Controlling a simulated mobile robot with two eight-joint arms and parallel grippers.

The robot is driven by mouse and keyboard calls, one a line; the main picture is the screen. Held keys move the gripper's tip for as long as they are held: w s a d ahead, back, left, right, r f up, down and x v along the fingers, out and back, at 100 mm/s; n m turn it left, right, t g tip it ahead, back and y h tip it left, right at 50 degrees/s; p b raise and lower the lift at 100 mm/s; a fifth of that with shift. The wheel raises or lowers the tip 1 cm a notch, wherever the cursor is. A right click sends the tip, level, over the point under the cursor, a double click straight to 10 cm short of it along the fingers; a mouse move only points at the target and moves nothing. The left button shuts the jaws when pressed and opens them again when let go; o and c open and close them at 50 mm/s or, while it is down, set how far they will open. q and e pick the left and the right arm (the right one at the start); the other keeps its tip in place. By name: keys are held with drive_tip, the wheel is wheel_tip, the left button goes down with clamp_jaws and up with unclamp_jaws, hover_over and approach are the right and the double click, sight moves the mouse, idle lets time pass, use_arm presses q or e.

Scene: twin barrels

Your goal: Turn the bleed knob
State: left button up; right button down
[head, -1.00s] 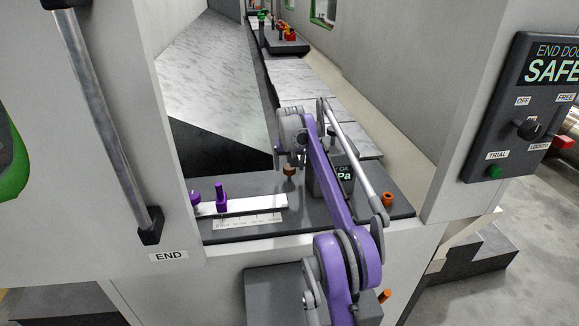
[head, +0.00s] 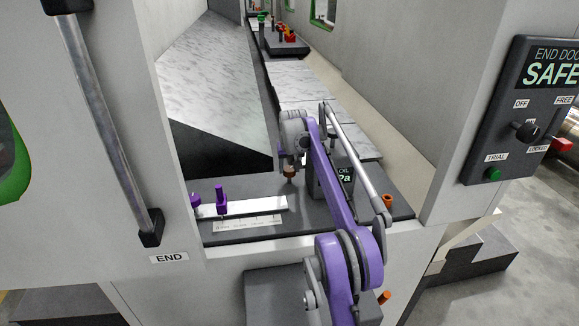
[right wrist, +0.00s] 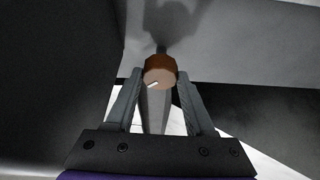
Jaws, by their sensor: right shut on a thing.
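The bleed knob is most likely the small brown-orange knob (head: 290,174) on the dark bench top, just left of the small box with the OIL Pa display (head: 343,175). In the right wrist view the knob (right wrist: 160,71) is round, with a short white mark at its lower left edge. My right gripper (head: 290,165) is at the knob from above. In the right wrist view its two fingers (right wrist: 161,82) lean in and are shut on the knob's sides. The wrist hides part of the knob in the head view. My left gripper is out of view.
Purple posts (head: 221,195) stand on a pale plate with a scale (head: 250,221) to the left. An orange knob (head: 387,201) is to the right. White walls flank the opening. A dark panel reading SAFE (head: 520,110) is on the right wall.

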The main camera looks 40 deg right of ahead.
drive_tip(key=shift+n+y+p, duration=0.4)
drive_tip(key=shift+n+p, duration=0.15)
drive_tip(key=shift+n, duration=0.55)
drive_tip(key=shift+c, duration=1.3)
unclamp_jaws()
